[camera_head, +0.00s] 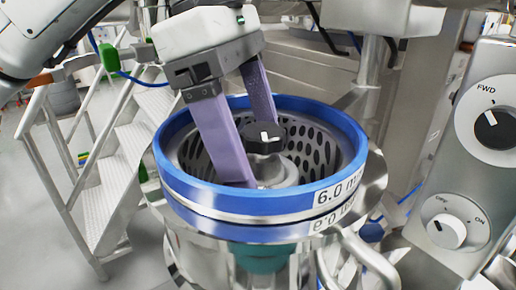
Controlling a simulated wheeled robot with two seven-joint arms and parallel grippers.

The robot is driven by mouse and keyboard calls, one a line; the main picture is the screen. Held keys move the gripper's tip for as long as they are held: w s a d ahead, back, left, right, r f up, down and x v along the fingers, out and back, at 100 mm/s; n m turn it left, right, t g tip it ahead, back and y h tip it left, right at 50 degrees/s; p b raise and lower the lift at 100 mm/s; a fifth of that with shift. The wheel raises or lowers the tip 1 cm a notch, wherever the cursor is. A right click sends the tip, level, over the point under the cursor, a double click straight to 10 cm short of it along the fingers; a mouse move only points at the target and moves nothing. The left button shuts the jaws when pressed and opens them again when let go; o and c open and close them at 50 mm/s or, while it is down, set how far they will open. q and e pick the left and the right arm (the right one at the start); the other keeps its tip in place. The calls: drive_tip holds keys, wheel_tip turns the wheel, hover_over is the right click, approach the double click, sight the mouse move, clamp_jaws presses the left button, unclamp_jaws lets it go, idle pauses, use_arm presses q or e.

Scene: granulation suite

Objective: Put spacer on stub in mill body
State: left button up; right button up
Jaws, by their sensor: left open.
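The mill body (345,182) stands in the middle, with a blue rim marked "6.0 m…" and a perforated inner wall. At its centre a black knob (264,138) sits on a rounded grey metal hub (283,172). My left gripper (256,153) reaches down into the mill body from above, its two purple fingers apart, one in front left of the knob and one behind it. I cannot tell whether the fingers touch the hub. I cannot make out the stub or a separate spacer; the near finger and the knob hide part of the centre. My right gripper is not in view.
A control panel (470,190) with a FWD dial and an OFF/ON switch stands close on the right. White metal steps with a railing (125,165) stand at the left. A curved metal handle (368,262) sticks out at the front right below the rim.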

use_arm(q)
drive_tip(key=p+v, duration=0.1)
drive_tip(key=v, duration=0.9)
drive_tip(key=shift+r+p, duration=0.15)
drive_tip(key=shift+p, duration=0.15)
drive_tip(key=shift+a, duration=0.1)
